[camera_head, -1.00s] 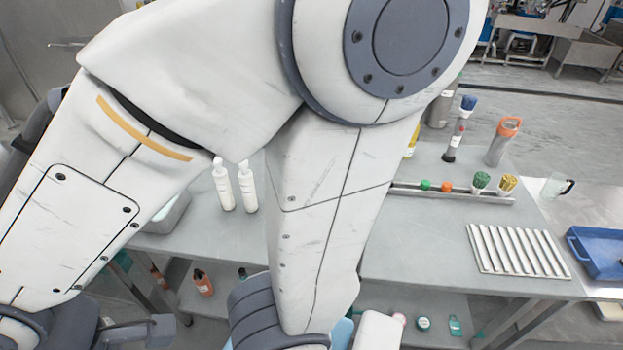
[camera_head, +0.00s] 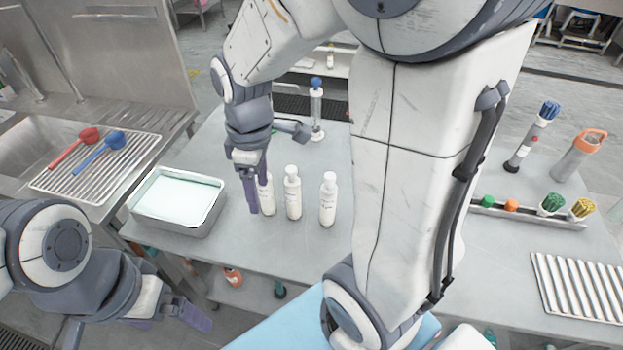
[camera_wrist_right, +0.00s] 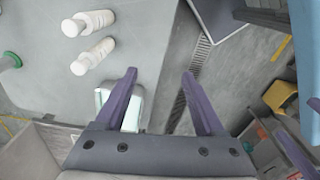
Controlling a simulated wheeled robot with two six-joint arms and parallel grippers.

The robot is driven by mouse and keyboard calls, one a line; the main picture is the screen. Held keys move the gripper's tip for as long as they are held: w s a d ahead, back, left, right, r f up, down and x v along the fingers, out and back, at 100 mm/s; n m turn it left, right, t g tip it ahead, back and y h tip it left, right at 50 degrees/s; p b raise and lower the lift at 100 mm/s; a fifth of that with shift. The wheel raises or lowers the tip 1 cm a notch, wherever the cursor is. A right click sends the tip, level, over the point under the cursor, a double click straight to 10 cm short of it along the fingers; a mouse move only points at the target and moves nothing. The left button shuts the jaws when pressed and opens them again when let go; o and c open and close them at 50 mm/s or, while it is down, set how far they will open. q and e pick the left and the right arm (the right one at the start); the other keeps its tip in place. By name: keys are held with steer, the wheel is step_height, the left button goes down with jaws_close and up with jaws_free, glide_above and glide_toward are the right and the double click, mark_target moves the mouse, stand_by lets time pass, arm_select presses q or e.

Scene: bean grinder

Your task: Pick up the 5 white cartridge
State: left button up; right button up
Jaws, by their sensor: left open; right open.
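Three white capped bottles with dark lettering stand upright on the grey table: a left one (camera_head: 267,200), a middle one (camera_head: 293,197) and a right one (camera_head: 328,202). I cannot read a 5 on any. My right gripper (camera_head: 253,188), with purple fingers, is pointing down beside the left bottle and partly covers it. In the right wrist view its fingers (camera_wrist_right: 161,95) are spread with nothing held, and two white bottles (camera_wrist_right: 90,40) lie outside them at upper left. My left gripper (camera_head: 172,316) is open and empty, low at the left, off the table.
A metal tray with pale contents (camera_head: 180,200) sits left of the bottles. A blue-capped tube (camera_head: 316,110) stands behind. A rack with a red spoon (camera_head: 75,148) and a blue spoon (camera_head: 98,152) lies left. My large right arm hides the table's middle.

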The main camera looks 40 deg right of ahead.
steer(key=d, duration=0.6)
steer(key=w+d+n+p, duration=0.1)
steer(key=d, duration=0.5)
steer(key=w+d+f+n, duration=0.1)
steer(key=d, duration=0.6)
steer(key=shift+w, duration=0.2)
steer(key=p, duration=0.1)
glide_above(330, 175)
step_height(330, 175, down, 4)
steer(key=shift+d+f, duration=0.1)
steer(key=shift+f, duration=0.1)
steer(key=f+p, duration=0.1)
steer(key=f, duration=0.1)
steer(key=f+p, duration=0.1)
steer(key=f, duration=0.2)
steer(key=shift+s+a+f, duration=0.1)
steer(key=shift+a+f, duration=0.1)
steer(key=shift+f, duration=0.4)
jaws_close()
